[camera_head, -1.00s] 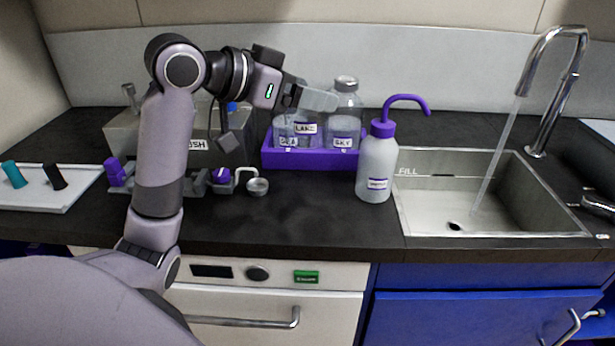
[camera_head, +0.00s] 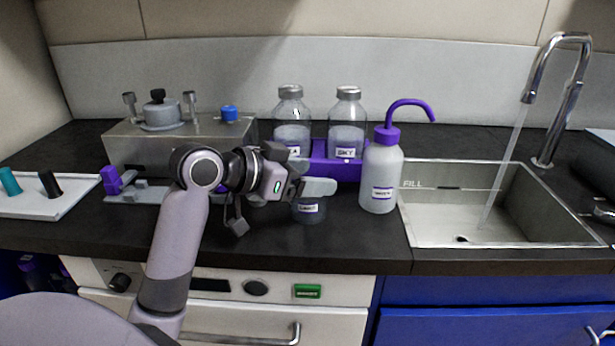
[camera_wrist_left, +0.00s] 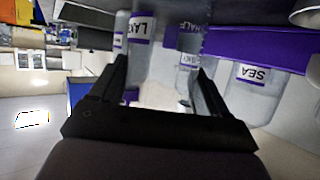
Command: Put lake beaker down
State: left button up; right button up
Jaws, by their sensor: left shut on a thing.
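My left gripper (camera_head: 318,188) is shut on the lake beaker (camera_head: 309,211), a clear beaker with a white and purple label. It holds the beaker upright in front of the purple tray (camera_head: 322,172), left of the wash bottle. The beaker's base is at or just above the dark counter; I cannot tell if it touches. My fingers hide the beaker's upper part. The left wrist view shows the LAKE label (camera_wrist_left: 141,28) upside down near the gripper fingers (camera_wrist_left: 163,85). My right gripper is out of view.
The sea bottle (camera_head: 291,115) and sky bottle (camera_head: 346,118) stand in the purple tray. A wash bottle (camera_head: 381,175) with a purple spout stands close on the right, before the sink (camera_head: 480,230) with running water. A metal bath (camera_head: 125,145) is at left. Dark counter in front is clear.

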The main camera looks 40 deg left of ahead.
pick_arm(q)
jog(key=o, duration=1.1)
jog(key=shift+c, duration=0.2)
jog(key=shift+r, duration=0.1)
jog(key=v, duration=1.2)
jog(key=shift+p, duration=0.45)
